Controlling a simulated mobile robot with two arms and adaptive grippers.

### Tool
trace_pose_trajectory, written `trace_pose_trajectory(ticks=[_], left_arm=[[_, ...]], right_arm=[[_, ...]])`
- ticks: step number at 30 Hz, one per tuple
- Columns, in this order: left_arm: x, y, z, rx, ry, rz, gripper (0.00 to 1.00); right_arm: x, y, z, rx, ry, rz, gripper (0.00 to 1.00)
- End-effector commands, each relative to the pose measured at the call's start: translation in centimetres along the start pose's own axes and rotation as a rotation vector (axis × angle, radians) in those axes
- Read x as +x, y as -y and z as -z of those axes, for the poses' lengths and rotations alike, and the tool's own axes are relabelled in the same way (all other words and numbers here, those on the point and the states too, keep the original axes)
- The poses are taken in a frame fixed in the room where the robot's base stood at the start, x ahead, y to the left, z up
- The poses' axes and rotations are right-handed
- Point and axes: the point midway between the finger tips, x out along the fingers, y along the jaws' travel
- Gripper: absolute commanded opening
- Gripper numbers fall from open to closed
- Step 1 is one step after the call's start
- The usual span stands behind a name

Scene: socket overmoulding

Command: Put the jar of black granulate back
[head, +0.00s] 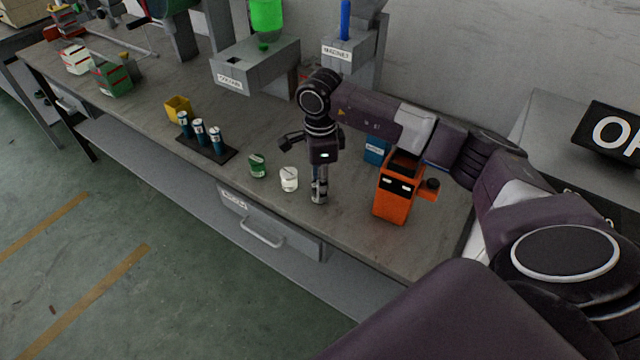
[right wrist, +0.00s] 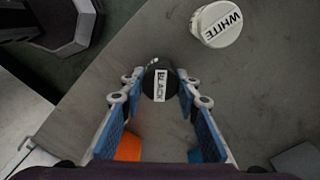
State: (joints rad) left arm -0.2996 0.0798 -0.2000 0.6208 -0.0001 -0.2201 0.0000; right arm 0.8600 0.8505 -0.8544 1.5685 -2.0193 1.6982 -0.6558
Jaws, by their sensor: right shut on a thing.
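The jar of black granulate (right wrist: 158,84) shows in the right wrist view, its dark lid labelled BLACK, between my two fingertips. My right gripper (right wrist: 155,90) is shut on it. In the head view my right gripper (head: 319,190) points down at the front part of the bench, right beside the white jar, and its fingers mostly hide the black jar. I cannot tell whether the jar touches the bench. The white jar (head: 289,179) stands just left of the gripper and also shows in the right wrist view (right wrist: 218,24). My left gripper is not in view.
A green jar (head: 257,166) stands left of the white one. An orange container (head: 395,194) with a side knob stands to the right, with a blue box (head: 377,150) behind it. A dark tray (head: 222,158) holds blue cylinders. The bench's front edge is close.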

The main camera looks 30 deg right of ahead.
Motion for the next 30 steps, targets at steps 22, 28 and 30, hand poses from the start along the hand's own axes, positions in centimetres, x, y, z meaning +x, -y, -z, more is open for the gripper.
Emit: trace_pose_trajectory(ticks=[22,28,30], left_arm=[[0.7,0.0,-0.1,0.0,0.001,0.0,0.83],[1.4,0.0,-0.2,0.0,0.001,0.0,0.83],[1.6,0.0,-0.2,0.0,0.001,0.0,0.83]], right_arm=[[-3.6,0.2,-0.1,-0.001,0.002,0.006,0.47],[-8.1,0.1,0.0,-0.001,0.001,0.005,0.47],[-9.4,0.1,0.0,0.0,0.001,0.004,0.47]])
